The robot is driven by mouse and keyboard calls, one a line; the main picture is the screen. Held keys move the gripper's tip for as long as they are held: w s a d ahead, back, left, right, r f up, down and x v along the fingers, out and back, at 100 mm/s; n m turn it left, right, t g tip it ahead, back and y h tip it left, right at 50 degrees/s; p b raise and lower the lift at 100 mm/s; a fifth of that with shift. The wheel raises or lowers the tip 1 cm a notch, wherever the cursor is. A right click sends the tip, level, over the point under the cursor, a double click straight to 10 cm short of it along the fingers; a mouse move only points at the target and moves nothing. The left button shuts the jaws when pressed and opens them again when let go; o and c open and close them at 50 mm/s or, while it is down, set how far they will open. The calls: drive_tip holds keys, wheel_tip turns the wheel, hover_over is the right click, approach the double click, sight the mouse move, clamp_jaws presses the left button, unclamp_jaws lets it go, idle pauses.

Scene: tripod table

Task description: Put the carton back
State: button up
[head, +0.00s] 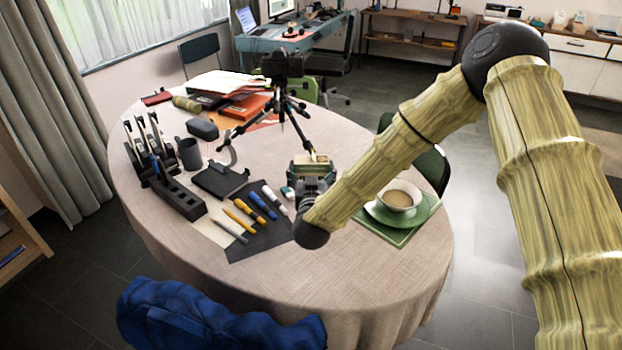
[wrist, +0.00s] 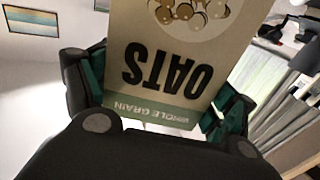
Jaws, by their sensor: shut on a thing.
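The carton (wrist: 172,60) is a tan-grey oats box with dark "OATS" lettering and a green band reading "WHOLE GRAIN". The lettering appears upside down in the wrist view. My gripper (wrist: 158,98) is shut on it, with dark fingers and green pads on its left and right sides. In the head view my gripper (head: 310,170) is over the middle of the round table (head: 300,275), beyond the pens. The carton is hard to make out there, mostly hidden by my gripper. I cannot tell its height above the table.
A black tripod (head: 283,95) stands just behind my gripper. Pens (head: 240,215), a black notebook (head: 220,180) and a dark organizer (head: 175,198) lie left.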

drive_tip(key=shift+w, duration=0.3)
drive_tip(key=shift+f+p, duration=0.35)
drive_tip(key=shift+f, duration=1.4)
drive_tip(key=shift+f, duration=0.15)
drive_tip(key=o, duration=1.1)
drive_tip(key=shift+r, duration=0.2)
drive_tip(key=s+b, duration=0.1)
drive_tip(key=s, duration=1.1)
drive_tip(key=shift+b, duration=0.3)
